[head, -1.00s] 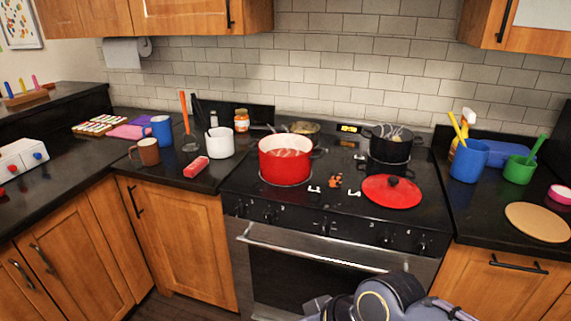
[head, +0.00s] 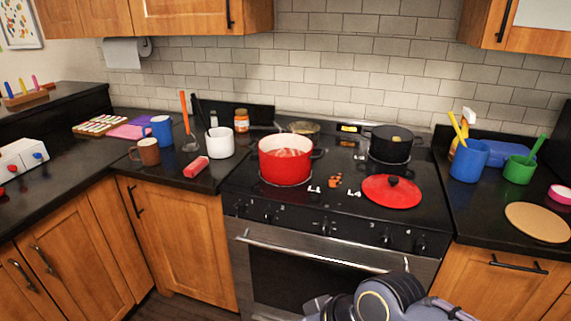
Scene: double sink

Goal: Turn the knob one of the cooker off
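The cooker (head: 335,205) stands in the middle with a row of dark knobs on its front panel. A knob pair sits at the left, with the leftmost knob (head: 240,207) beside another knob (head: 268,215). A middle knob (head: 325,227) and two right knobs, one (head: 385,237) beside the rightmost (head: 421,244), follow. Their small labels are hard to read, so I cannot tell which is knob one. A red pot (head: 285,163) is on the left burner and a black pot (head: 390,147) on the back right one. My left gripper is out of view. My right arm shows at the bottom; its fingers cannot be made out.
A red lid (head: 392,192) lies on the cooktop's front right. The oven handle (head: 320,254) runs below the knobs.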

